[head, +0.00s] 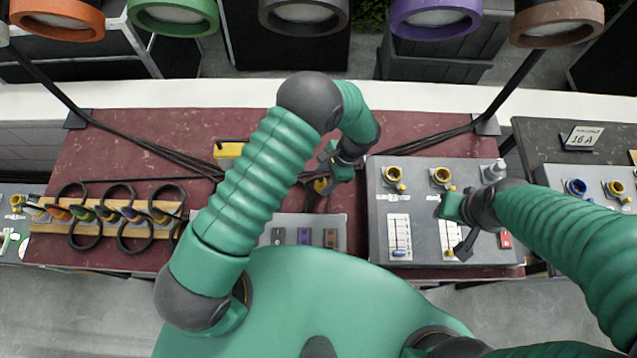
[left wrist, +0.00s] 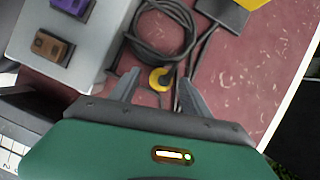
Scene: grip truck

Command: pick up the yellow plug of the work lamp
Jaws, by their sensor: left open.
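The yellow plug (head: 320,186) lies on the dark red table top near the middle, beside black cable. It also shows in the left wrist view (left wrist: 160,78), round and yellow with a dark centre, between the fingertips and slightly beyond them. My left gripper (head: 333,165) is over it, open and empty; its two fingers (left wrist: 159,88) stand apart on either side of the plug, and I see no grip on it. My right gripper (head: 457,228) is above the grey panel box at the right; its jaw state is unclear.
The grey panel box (head: 430,180) has yellow-ringed sockets and sliders. A wooden rack (head: 158,238) holds several coloured plugs at left. A yellow block (head: 231,150) lies farther back. Several coloured lamps (head: 172,15) line the far side.

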